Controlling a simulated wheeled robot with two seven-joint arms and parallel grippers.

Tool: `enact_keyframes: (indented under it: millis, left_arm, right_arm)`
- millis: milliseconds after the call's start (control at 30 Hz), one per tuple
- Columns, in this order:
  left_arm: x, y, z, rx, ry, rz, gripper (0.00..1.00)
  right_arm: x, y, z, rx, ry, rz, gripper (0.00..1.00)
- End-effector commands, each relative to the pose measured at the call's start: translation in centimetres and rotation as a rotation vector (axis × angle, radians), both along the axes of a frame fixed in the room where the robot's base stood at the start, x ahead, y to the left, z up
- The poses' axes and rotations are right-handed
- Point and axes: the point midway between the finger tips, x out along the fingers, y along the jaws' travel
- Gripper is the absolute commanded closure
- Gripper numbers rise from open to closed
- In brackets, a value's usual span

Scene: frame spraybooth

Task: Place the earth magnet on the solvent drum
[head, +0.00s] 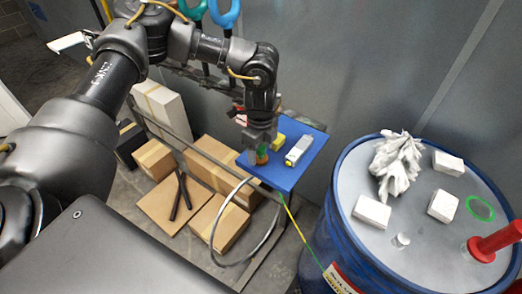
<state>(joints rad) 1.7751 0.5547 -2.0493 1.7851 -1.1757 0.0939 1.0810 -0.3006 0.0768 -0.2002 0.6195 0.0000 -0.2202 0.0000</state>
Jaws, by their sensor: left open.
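My left gripper (258,143) is open and points down over the blue platform (283,180). A small orange and green object (262,156) is at its fingertips, partly hidden by the fingers; it may be the earth magnet, but I cannot tell for sure. I cannot tell whether the fingers touch it. The blue solvent drum (343,212) stands at the right with a grey lid. A green ring (481,207) is marked on the lid's right side. My right gripper is not in view.
A grey-white device (299,150) and a yellow block (278,141) lie on the platform. White blocks (372,212), a crumpled rag (396,166) and a red fitting (495,241) occupy the lid. A yellow-green cable (300,232) runs from platform to drum. Cardboard boxes (217,222) lie below.

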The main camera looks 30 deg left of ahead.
Motion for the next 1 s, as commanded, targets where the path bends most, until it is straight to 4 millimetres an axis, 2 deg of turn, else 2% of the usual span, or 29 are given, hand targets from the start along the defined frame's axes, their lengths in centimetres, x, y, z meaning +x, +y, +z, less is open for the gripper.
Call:
enact_keyframes:
  millis: [167,400,800,867,1000]
  left_arm:
    - [0.0,0.0,-1.5,0.000,0.000,0.000,0.35]
    - [0.0,0.0,-1.7,0.000,-0.001,0.000,0.36]
    - [0.0,0.0,-1.7,0.000,-0.001,0.000,0.88]
    - [0.1,0.0,-1.6,0.000,-0.002,0.000,0.94]
    - [0.1,-0.1,-1.6,-0.001,-0.002,0.000,0.95]
  right_arm:
    - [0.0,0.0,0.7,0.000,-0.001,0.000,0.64]
    - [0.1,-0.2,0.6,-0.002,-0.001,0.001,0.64]
    - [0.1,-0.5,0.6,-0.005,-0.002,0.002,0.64]
    - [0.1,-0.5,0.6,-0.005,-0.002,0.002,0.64]
    - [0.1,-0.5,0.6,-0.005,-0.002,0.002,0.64]
